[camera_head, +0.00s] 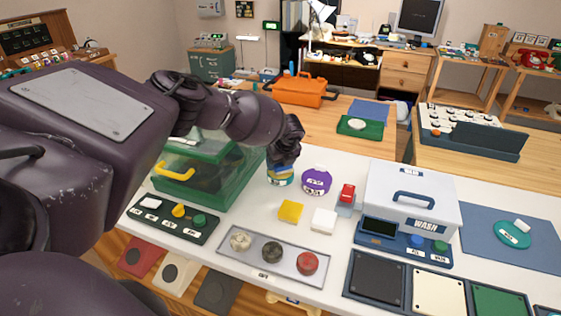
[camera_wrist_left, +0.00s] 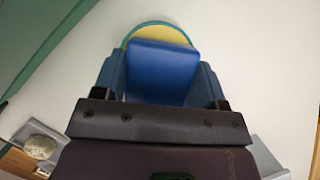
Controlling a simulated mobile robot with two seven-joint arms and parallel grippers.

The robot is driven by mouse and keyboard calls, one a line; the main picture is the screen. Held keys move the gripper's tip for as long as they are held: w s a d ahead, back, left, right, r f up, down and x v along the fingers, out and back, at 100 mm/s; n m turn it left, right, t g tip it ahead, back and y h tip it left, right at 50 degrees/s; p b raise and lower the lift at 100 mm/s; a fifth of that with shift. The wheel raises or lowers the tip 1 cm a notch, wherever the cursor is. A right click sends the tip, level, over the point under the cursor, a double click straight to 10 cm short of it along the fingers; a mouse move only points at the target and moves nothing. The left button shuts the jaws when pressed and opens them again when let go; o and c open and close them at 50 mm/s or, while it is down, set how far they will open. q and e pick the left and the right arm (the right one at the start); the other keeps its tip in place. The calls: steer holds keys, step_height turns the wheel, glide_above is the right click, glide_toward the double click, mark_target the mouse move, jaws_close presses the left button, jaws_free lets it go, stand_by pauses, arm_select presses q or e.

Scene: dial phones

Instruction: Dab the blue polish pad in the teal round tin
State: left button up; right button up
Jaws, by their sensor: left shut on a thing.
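My left gripper (camera_head: 285,160) is shut on the blue polish pad (camera_wrist_left: 160,72), which fills the space between its fingers in the left wrist view. The teal round tin (camera_head: 279,181) stands on the white table directly below the gripper. In the left wrist view the tin's yellow inside and teal rim (camera_wrist_left: 158,28) show just beyond the pad, which covers the rest of it. The pad is at the tin's mouth; I cannot tell whether it touches the yellow surface. My right gripper is not in view.
A green clear-walled box (camera_head: 215,185) stands close left of the tin. A purple round container (camera_head: 316,181) stands close right. Yellow (camera_head: 290,211) and white (camera_head: 324,220) blocks, a grey tray (camera_head: 272,256) and the WASH box (camera_head: 410,195) are nearer or further right.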

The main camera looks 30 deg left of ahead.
arm_select(q)
steer(key=shift+f, duration=0.45)
stand_by(0.7)
steer(key=shift+f, duration=0.15)
stand_by(1.8)
steer(key=shift+r+p, duration=0.6)
steer(key=shift+r, duration=0.2)
steer(key=shift+r+p, duration=2.1)
steer(key=shift+r, duration=0.75)
steer(key=shift+f, duration=0.1)
